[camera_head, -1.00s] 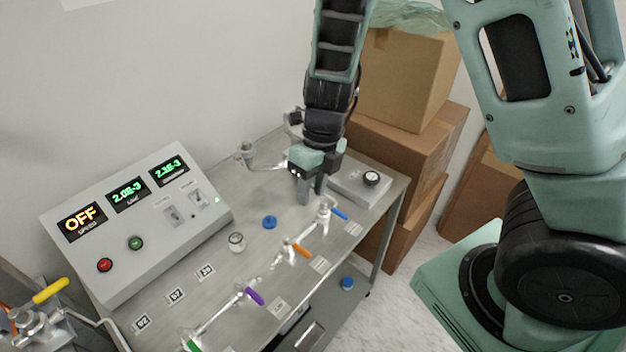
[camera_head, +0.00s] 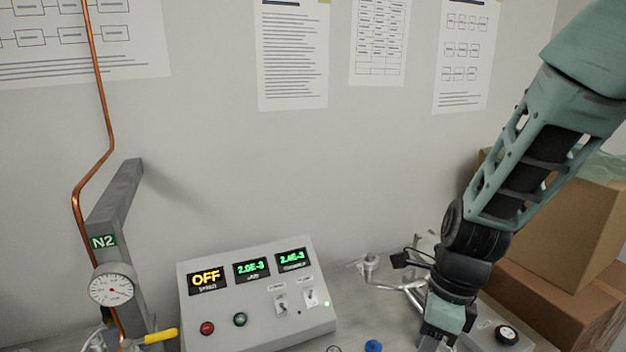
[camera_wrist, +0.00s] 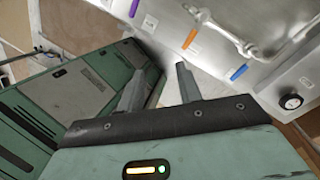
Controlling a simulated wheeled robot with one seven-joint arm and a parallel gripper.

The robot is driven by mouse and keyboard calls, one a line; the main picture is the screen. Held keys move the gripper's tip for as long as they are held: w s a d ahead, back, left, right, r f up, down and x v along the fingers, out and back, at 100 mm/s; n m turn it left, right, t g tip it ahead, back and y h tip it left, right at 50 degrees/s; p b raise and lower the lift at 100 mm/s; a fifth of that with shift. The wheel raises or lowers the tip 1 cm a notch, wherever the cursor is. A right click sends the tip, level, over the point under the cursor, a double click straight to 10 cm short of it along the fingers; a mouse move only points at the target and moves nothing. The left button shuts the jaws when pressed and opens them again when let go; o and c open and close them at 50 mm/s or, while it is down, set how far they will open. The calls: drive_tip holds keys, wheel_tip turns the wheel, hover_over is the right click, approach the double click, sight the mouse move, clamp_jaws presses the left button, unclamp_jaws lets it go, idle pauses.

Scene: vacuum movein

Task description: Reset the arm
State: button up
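My arm comes in from the upper right of the head view and reaches down to the bench. My gripper (camera_head: 437,342) is at the bottom edge there, with its fingertips cut off. In the wrist view my gripper (camera_wrist: 163,68) has its two fingers apart with nothing between them. Beyond the fingers are the bench's valve handles: purple (camera_wrist: 133,8), orange (camera_wrist: 190,38) and blue (camera_wrist: 240,72). The fingers look clear of these handles.
The control panel (camera_head: 257,312) with an orange OFF display stands left of my gripper. A knob box (camera_head: 485,335) is close on its right, a bent metal pipe (camera_head: 395,285) close behind. Cardboard boxes (camera_head: 560,235) stand at right. A gauge (camera_head: 112,290) and copper pipe are at left.

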drive_tip(key=s+a+f+n+b, duration=0.1)
drive_tip(key=s+n+b, duration=0.2)
drive_tip(key=n, duration=0.7)
drive_tip(key=s+a+f+n+h+b, duration=0.1)
drive_tip(key=s+a+n+b, duration=0.1)
drive_tip(key=s+n, duration=0.4)
drive_tip(key=s+a+n+t+b, duration=0.1)
drive_tip(key=s+n+b, duration=0.4)
drive_tip(key=n, duration=1)
drive_tip(key=shift+a+f+n+h, duration=0.3)
drive_tip(key=shift+a+f+h, duration=0.05)
drive_tip(key=shift+f+h, duration=0.05)
